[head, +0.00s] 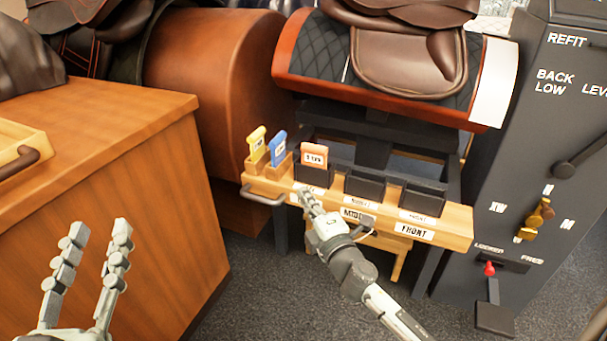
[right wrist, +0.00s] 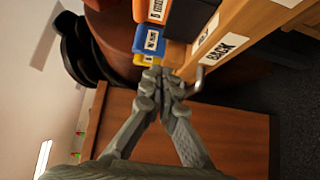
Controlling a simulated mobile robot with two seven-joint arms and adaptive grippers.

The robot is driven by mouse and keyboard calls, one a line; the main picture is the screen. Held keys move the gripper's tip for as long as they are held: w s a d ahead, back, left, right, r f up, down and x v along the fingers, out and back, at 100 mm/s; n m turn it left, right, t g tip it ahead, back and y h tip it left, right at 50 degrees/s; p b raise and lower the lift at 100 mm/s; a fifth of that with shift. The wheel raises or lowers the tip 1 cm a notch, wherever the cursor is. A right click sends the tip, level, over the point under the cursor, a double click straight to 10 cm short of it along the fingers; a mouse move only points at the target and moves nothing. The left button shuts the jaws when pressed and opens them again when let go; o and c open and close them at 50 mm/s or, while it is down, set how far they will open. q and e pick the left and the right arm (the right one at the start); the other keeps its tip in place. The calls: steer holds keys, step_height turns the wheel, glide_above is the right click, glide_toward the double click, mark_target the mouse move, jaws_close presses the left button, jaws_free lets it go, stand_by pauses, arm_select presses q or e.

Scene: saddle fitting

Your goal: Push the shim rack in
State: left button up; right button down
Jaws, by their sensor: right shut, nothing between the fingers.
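The shim rack (head: 455,222) is a long wooden bar below the saddle stand, with a metal handle (head: 262,197) on its front left. Yellow (head: 256,145), blue (head: 278,150) and orange (head: 313,157) shims stand upright towards its left end. My right gripper (head: 305,192) is shut and empty, at the rack's front just right of the handle, covering part of a label. In the right wrist view its fingertips (right wrist: 165,82) overlap the rack edge close to the handle (right wrist: 197,82); contact is unclear. My left gripper (head: 95,235) is open and empty at lower left.
A wooden cabinet (head: 130,150) with a tray on top stands at the left. A dark panel (head: 530,110) with levers and a red knob (head: 489,269) stands at the right. A saddle (head: 410,60) rests above the rack. Carpet (head: 270,290) below is open.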

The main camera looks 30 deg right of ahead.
mark_target(298, 165)
arm_select(q)
steer(key=shift+f, duration=0.1)
arm_select(e)
steer(key=shift+w+d, duration=0.6)
steer(key=shift+w, duration=0.8)
steer(key=shift+w+d, duration=0.65)
steer(key=shift+w, duration=0.7)
steer(key=shift+w+d, duration=0.6)
steer(key=shift+w, duration=0.8)
